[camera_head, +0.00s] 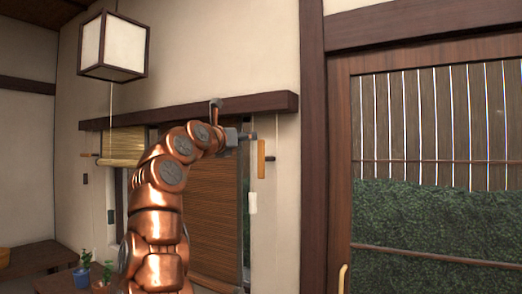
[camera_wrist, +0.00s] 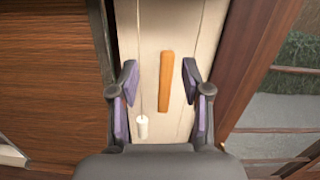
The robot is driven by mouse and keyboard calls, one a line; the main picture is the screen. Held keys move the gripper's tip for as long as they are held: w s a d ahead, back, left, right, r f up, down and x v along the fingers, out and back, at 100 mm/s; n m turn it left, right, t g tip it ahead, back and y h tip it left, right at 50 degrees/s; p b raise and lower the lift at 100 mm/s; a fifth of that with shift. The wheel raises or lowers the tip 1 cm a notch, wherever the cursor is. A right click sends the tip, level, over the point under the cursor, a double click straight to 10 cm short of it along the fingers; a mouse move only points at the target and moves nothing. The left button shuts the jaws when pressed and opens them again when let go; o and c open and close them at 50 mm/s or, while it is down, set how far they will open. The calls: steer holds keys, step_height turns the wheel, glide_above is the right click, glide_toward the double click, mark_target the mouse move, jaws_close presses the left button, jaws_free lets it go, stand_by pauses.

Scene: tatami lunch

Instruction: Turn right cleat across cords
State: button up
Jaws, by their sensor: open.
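The right cleat is an orange wooden bar (camera_head: 261,158) on the pale wall, right of the lowered blind. It stands upright in the head view. In the wrist view the cleat (camera_wrist: 166,82) lies lengthwise between my fingers, slightly tilted, with a gap on each side. A thin cord hangs left of it, ending in a white pull (camera_wrist: 142,127), also seen in the head view (camera_head: 252,203). My gripper (camera_wrist: 160,70) is open and empty. In the head view my gripper (camera_head: 250,136) is at the cleat's upper end; contact cannot be told.
A lowered brown blind (camera_head: 214,215) hangs left of the cleat, under a dark wooden beam (camera_head: 262,103). A partly raised blind (camera_head: 121,146) hangs farther left. A wooden post (camera_head: 313,160) and glazed door are to the right. A paper lantern (camera_head: 113,46) hangs upper left.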

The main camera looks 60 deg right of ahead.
mark_target(260, 147)
steer(key=shift+m+g+y, duration=0.4)
steer(key=shift+m+y, duration=0.1)
steer(key=shift+m, duration=0.2)
steer(key=d+p, duration=0.1)
steer(key=d, duration=0.1)
steer(key=d+f+p, duration=0.1)
steer(key=d, duration=0.2)
steer(key=d+f+p, duration=0.1)
steer(key=d, duration=0.1)
steer(key=shift+s+d+f, duration=0.2)
steer(key=shift+s+f, duration=0.05)
steer(key=shift+s, duration=0.15)
steer(key=shift+d+f+p, duration=0.1)
steer(key=shift+d+p, duration=0.3)
steer(key=shift+d, duration=0.25)
steer(key=shift+w, duration=0.1)
jaws_close()
